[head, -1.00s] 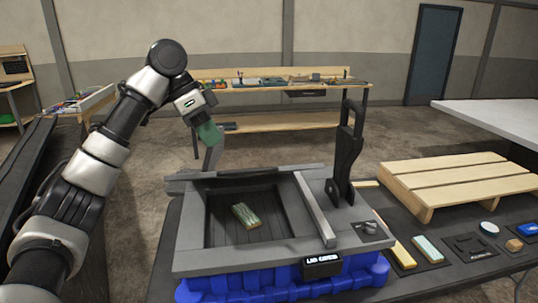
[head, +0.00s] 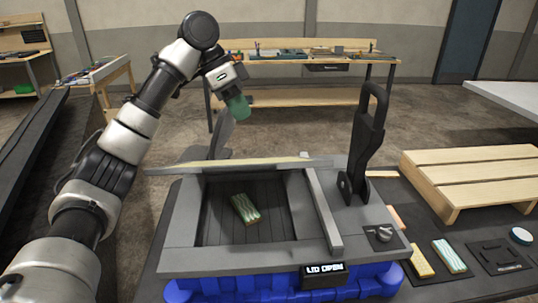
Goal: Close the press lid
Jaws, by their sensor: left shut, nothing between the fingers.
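The press (head: 180,235) is a grey box with a dark recess, on a blue base. Its small display (head: 325,275) reads "LID OPEN". A flat panel seen nearly edge-on (head: 240,163), apparently the lid, lies along the back of the press; the recess is uncovered. A green-striped block (head: 245,209) lies inside. My left gripper (head: 237,107), with green fingertips, is shut and empty above the back left of the press. A dark grey curved piece (head: 221,135) stands just below it; I cannot tell whether they touch. My right gripper is not in view.
A black upright lever (head: 366,140) and a small knob (head: 383,234) are on the press's right side. A wooden pallet (head: 475,175) and several small blocks lie to the right. A workbench (head: 300,97) stands behind, beyond open floor.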

